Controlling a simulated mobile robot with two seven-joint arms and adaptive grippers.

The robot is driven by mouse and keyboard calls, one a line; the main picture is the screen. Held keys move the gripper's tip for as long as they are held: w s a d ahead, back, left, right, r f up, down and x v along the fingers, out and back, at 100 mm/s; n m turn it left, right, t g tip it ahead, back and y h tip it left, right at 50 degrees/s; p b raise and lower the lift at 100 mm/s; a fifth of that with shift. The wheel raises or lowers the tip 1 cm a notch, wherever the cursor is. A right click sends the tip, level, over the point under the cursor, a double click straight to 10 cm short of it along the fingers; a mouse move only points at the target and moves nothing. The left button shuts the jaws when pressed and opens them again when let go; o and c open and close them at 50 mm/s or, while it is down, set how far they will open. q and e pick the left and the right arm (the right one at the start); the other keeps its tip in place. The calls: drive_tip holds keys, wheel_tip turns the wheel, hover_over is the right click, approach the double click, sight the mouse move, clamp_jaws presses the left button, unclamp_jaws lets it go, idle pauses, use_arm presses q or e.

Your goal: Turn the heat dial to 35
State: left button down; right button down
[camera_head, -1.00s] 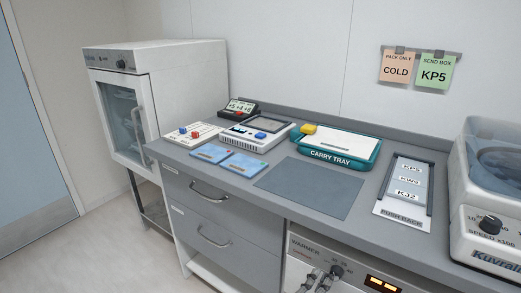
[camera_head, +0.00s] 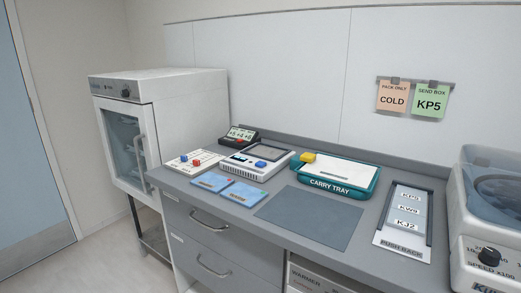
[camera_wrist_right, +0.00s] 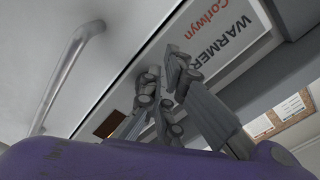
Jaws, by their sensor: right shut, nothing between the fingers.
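The warmer (camera_head: 304,277) is under the counter in the head view. Only the top strip of its front with the WARMER label shows; its dial is below the frame. In the right wrist view, the warmer's white front panel (camera_wrist_right: 210,68) shows tilted, with its label and a dark brown window (camera_wrist_right: 110,124). My right gripper (camera_wrist_right: 166,78) is shut and empty in front of this panel. I cannot make out the heat dial or its setting there; the fingers may hide it. Touch with the panel cannot be told. My left gripper is in neither view.
A grey bar handle (camera_wrist_right: 72,70) stands out left of the fingers. Grey drawers (camera_head: 209,232) are left of the warmer. The counter holds a teal carry tray (camera_head: 337,187), a dark mat (camera_head: 310,218) and a centrifuge with its own speed knob (camera_head: 489,256). A white cabinet (camera_head: 158,100) stands at the left.

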drive_tip(key=v, duration=0.6)
drive_tip(key=shift+w+a+p, duration=0.2)
drive_tip(key=shift+a+p, duration=0.15)
drive_tip(key=shift+p, duration=0.05)
idle(0.3)
